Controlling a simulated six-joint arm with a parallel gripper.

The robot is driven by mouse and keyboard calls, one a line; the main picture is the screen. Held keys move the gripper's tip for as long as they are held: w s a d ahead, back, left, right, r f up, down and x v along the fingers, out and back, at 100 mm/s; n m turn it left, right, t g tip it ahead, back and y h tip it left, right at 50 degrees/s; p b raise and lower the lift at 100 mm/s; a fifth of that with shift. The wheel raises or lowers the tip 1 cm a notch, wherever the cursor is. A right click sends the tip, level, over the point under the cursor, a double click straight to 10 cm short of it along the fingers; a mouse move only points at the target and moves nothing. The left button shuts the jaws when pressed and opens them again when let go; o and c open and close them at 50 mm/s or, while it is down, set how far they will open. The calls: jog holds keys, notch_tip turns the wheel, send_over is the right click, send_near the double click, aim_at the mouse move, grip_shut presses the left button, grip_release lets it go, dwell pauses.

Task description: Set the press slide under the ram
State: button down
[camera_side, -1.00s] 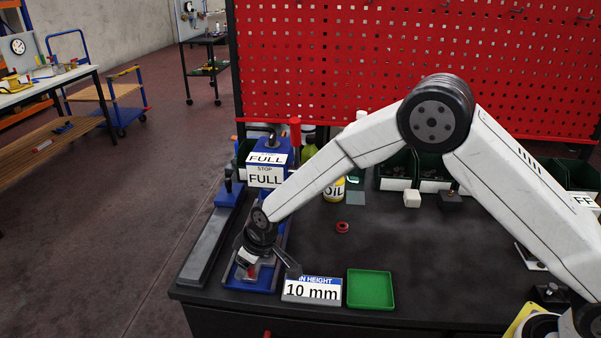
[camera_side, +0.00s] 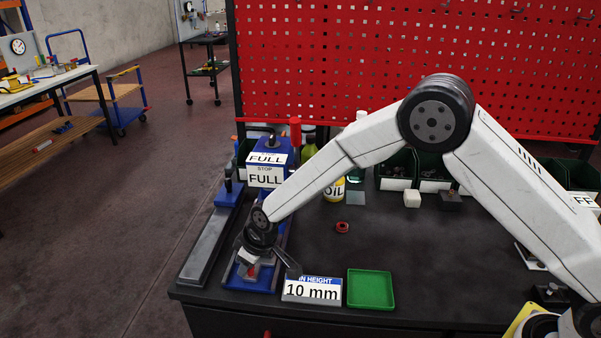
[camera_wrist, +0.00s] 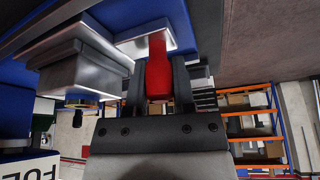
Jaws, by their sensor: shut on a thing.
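The press (camera_side: 268,205) is blue, with "STOP FULL" labels, and stands at the back left of the dark table. Its blue base (camera_side: 237,280) runs toward the front edge. My gripper (camera_side: 250,264) is low over the front of this base, tilted. In the wrist view my gripper (camera_wrist: 156,92) is shut on the red handle (camera_wrist: 158,66) of the press slide. The silver slide (camera_wrist: 140,44) lies against the blue base. A silver block (camera_wrist: 82,62), which looks like the ram, is beside it to the left. Whether they line up cannot be told.
A "10 mm" sign (camera_side: 311,290) and a green tray (camera_side: 370,289) stand right of the base. A long grey bar (camera_side: 207,247) lies to its left. A red ring (camera_side: 342,227) lies on the table.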

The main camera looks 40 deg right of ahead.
dwell(0.7)
jog(key=w+d, duration=0.9)
jog(key=shift+w+d, duration=0.2)
jog(key=shift+w, duration=0.05)
jog(key=shift+w+d, duration=0.4)
jog(key=shift+d, duration=0.05)
jog(key=shift+c, duration=2.2)
grip_release()
jog(key=shift+r, duration=0.1)
jog(key=v, duration=0.7)
jog(key=shift+r, duration=0.25)
